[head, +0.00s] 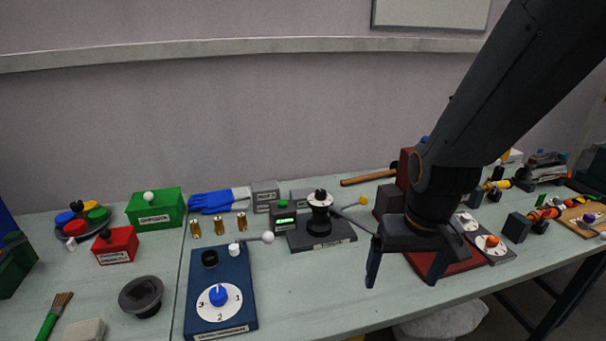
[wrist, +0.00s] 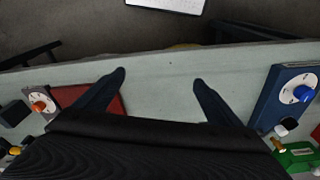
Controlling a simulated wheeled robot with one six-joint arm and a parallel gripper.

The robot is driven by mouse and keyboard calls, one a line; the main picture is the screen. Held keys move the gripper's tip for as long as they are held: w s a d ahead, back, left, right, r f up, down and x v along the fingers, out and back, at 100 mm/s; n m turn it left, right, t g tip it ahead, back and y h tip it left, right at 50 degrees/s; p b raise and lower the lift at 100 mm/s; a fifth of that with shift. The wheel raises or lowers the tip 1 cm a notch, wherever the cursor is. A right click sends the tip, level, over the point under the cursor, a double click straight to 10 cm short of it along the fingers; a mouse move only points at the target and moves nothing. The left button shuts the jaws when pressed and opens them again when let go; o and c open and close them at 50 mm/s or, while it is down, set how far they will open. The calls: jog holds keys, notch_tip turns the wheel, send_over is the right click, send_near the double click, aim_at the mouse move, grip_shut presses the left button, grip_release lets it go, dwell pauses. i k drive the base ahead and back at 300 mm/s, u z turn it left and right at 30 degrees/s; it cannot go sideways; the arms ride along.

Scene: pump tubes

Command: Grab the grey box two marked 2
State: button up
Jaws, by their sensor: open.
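A small grey box (head: 265,196) with a white label stands at the back of the table in the head view, right of the blue gloves; its label is too small to read surely. A second grey block (head: 301,197) sits just right of it, partly hidden behind other items, and I cannot tell any mark on it. My gripper (head: 405,274) is open and empty, pointing down over the table well to the right of both. In the wrist view its fingers (wrist: 159,77) are spread over bare table, and no grey box can be made out there.
A green display device (head: 284,217) and a black spool on a dark base (head: 319,215) stand close to the grey boxes. Brass cylinders (head: 218,226) and a blue dial panel (head: 220,292) are in front. A red plate (head: 446,263) lies beside my gripper. The front middle table is clear.

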aim_at(299, 196)
jog(key=k, duration=0.5)
jog(key=z, duration=1.1)
jog(key=i, duration=0.7)
jog(key=u, duration=1.1)
jog(key=i, duration=0.5)
